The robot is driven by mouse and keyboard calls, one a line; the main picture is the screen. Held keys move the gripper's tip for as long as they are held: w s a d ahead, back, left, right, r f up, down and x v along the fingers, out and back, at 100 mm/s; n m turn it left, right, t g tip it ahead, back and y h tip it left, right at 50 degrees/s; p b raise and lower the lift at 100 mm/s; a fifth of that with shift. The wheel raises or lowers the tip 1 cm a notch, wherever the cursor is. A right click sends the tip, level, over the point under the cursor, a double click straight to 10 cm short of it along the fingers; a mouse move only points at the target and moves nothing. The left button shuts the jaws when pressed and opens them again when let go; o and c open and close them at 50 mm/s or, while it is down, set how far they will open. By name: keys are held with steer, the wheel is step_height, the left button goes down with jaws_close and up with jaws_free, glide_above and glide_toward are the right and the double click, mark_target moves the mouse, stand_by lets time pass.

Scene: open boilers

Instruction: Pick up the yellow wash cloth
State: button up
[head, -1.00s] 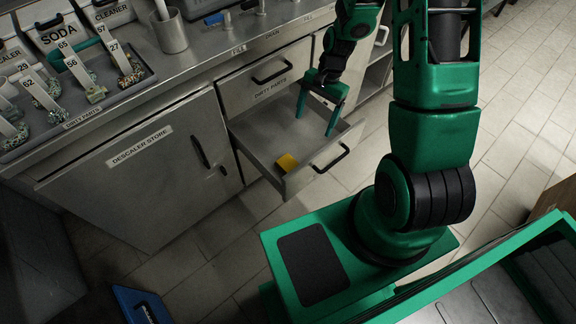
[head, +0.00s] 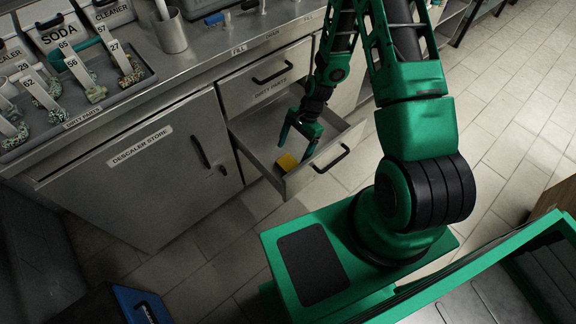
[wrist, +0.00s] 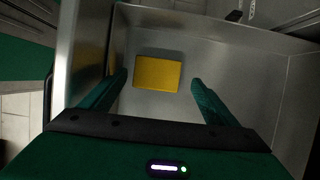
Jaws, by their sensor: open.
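The yellow wash cloth (head: 287,162) lies on the floor of an open metal drawer (head: 262,150), close to the drawer's front panel. It looks like a small flat yellow rectangle in the wrist view (wrist: 158,73). My green gripper (head: 295,150) points down into the drawer, beside and partly above the cloth. In the wrist view my gripper (wrist: 158,82) is open and empty, with its fingers spread to either side of the cloth's near part. I cannot tell the exact height left between the fingertips and the cloth.
The drawer's front panel with its black handle (head: 332,158) stands close to my gripper, and its side walls enclose the space. Above is a closed drawer labelled dirty parts (head: 268,76). A tray of tagged parts (head: 130,92) sits on the counter. Tiled floor lies right.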

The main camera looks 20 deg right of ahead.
mark_target(289, 164)
steer(key=x, duration=0.4)
steer(key=shift+d+f, duration=0.1)
steer(key=shift+d, duration=0.3)
steer(key=shift+s+a+f, duration=0.1)
steer(key=shift+a+f, duration=0.15)
steer(key=shift+f, duration=0.35)
steer(key=shift+c, duration=0.6)
steer(key=c, duration=0.7)
steer(key=shift+c, duration=0.2)
steer(key=shift+r, duration=0.15)
